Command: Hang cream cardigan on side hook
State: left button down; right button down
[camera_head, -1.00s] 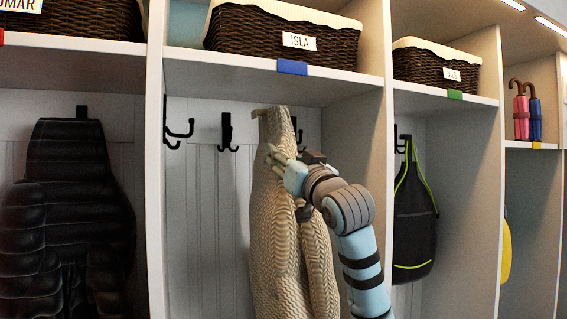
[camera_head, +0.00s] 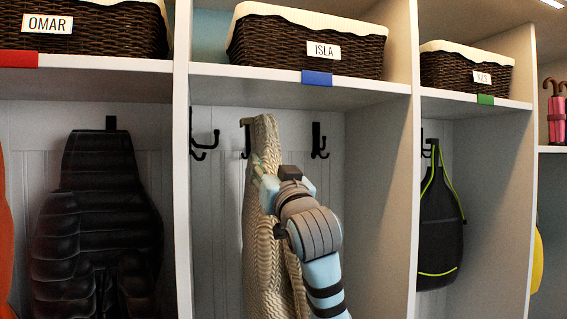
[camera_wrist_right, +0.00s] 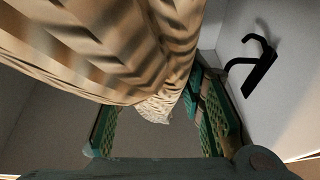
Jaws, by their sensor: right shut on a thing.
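The cream cardigan (camera_head: 258,215), a ribbed knit, hangs lengthwise in the Isla cubby, its top narrow and upright. My right gripper (camera_head: 265,182) is shut on it below its top. In the wrist view the cardigan (camera_wrist_right: 120,45) fills the upper left, and the fingers of my right gripper (camera_wrist_right: 158,122) show on both sides of it. The cubby has a left side hook (camera_head: 203,142), a back hook (camera_head: 246,140) partly hidden by the cardigan, and a right hook (camera_head: 320,142). A black hook (camera_wrist_right: 255,65) beside the cardigan shows in the wrist view, apart from it. My left gripper is not in view.
White dividers (camera_head: 182,200) and (camera_head: 412,200) bound the cubby. A shelf with the Isla basket (camera_head: 300,45) is above. A black padded garment (camera_head: 95,230) hangs in the left cubby, and a black bag (camera_head: 440,225) in the right one.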

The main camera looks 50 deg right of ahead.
jog(key=w+a+p, duration=0.3)
jog(key=a, duration=0.2)
jog(key=shift+a, duration=0.35)
jog(key=shift+a+r, duration=0.2)
dwell(0.4)
jog(key=shift+s+d, duration=0.1)
dwell(0.4)
jog(key=shift+f, duration=0.1)
jog(key=shift+f+b, duration=0.4)
jog(key=shift+f, duration=0.15)
dwell(0.8)
